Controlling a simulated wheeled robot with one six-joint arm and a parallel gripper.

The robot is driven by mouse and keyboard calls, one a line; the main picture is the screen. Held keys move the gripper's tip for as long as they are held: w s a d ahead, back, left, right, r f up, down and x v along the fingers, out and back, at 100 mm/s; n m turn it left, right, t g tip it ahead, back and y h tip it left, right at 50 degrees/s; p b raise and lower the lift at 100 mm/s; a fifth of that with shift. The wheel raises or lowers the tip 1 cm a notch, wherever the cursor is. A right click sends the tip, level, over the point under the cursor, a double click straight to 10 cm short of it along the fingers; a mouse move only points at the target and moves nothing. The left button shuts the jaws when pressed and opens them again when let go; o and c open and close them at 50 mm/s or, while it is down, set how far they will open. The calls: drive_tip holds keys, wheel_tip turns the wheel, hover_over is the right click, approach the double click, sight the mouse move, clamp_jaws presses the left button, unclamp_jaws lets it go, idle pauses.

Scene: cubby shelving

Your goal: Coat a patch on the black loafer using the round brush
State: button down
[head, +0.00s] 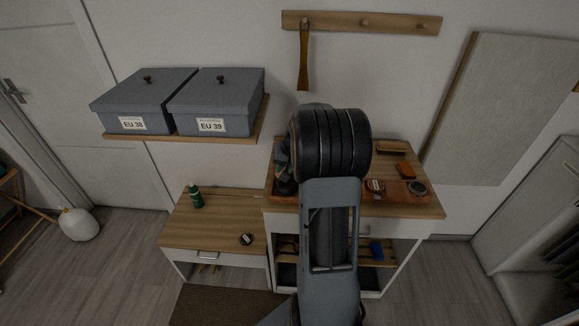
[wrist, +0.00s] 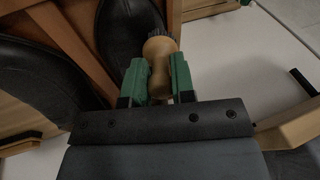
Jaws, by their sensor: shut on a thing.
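In the wrist view, my gripper (wrist: 160,82) has green fingers shut on the round brush (wrist: 159,60) by its pale wooden handle. Its dark bristles (wrist: 157,34) point away from me, toward the top of the picture. A black loafer (wrist: 124,38) lies just left of the brush; I cannot tell whether the bristles touch it. A second black shoe (wrist: 38,82) fills the left side. In the head view, my arm hides the gripper and brush, and only a dark part of the footwear (head: 283,178) shows left of the arm.
A brown mat or tray (head: 396,196) on the bench holds a labelled tin (head: 375,186), a dark tin (head: 417,188) and an orange-brown block (head: 405,171). A green bottle (head: 195,198) and small tin (head: 246,239) stand on the lower left top. Grey boxes (head: 215,102) sit on a wall shelf.

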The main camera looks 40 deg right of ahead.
drive_tip(key=shift+w+a+r, duration=0.1)
drive_tip(key=shift+w+a, duration=0.15)
wheel_tip(320, 180, up, 4)
drive_tip(key=shift+s+f+p, duration=0.15)
drive_tip(key=shift+f+p, duration=0.05)
drive_tip(key=shift+p, duration=0.9)
drive_tip(key=shift+d+r+p, duration=0.15)
drive_tip(key=shift+r+p, duration=0.35)
drive_tip(key=shift+r, duration=0.2)
drive_tip(key=shift+r+p, duration=0.95)
drive_tip(key=shift+r, duration=0.5)
drive_tip(key=shift+r, duration=0.1)
